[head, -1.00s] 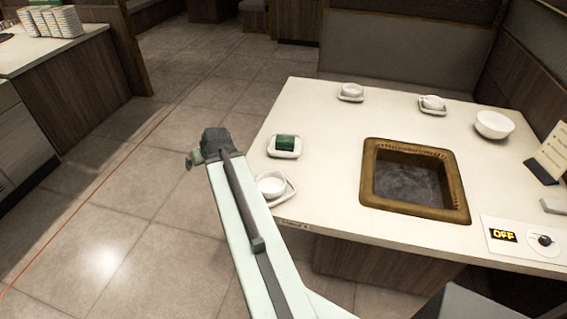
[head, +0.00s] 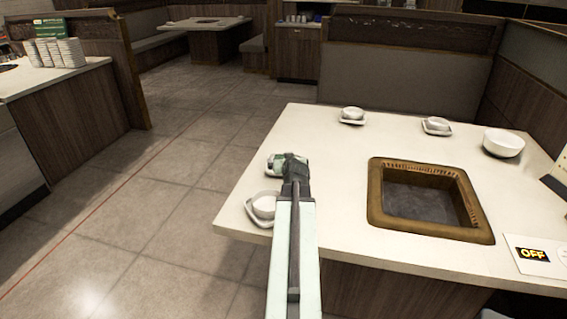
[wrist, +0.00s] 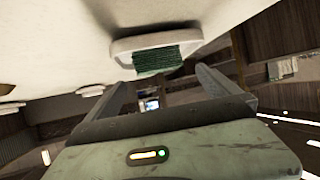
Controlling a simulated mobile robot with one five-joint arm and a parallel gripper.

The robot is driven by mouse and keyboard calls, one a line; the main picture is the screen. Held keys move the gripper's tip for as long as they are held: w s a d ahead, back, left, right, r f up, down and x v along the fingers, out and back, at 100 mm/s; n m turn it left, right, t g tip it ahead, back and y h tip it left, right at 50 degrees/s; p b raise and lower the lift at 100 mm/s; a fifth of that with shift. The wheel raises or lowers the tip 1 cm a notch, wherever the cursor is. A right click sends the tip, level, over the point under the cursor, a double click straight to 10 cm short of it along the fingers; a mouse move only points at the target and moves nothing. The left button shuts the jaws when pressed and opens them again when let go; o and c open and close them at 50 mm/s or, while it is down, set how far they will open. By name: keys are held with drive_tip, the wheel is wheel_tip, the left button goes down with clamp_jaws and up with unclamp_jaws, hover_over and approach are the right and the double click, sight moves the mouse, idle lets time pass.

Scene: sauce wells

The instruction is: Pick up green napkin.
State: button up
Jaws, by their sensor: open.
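The green napkin (wrist: 155,60) lies on a small white plate (wrist: 125,46) on the table. The wrist view shows the table upside down, with the napkin near its top middle. My gripper (wrist: 163,80) is open, its two fingers apart on either side below the napkin in that picture, with nothing between them. In the head view, my gripper (head: 294,165) is at the table's left part and hides most or all of the napkin. Only the left part of its plate (head: 271,164) shows there.
A white cup on a saucer (head: 262,206) stands close to my arm at the table's left corner. A sunken grill (head: 380,200) lies to the right. Two more cups (head: 352,113) and a bowl (head: 503,142) stand farther back. Bare tabletop (head: 330,150) lies between.

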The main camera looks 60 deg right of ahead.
drive_tip(key=b+x, duration=0.1)
drive_tip(key=x, duration=0.3)
drive_tip(key=shift+w+d+f+b, duration=0.1)
drive_tip(key=shift+d+f+b, duration=0.05)
drive_tip(key=shift+d+b, duration=0.15)
drive_tip(key=shift+a, duration=0.15)
drive_tip(key=c, duration=1.2)
wheel_tip(320, 180, up, 10)
drive_tip(key=p, duration=1)
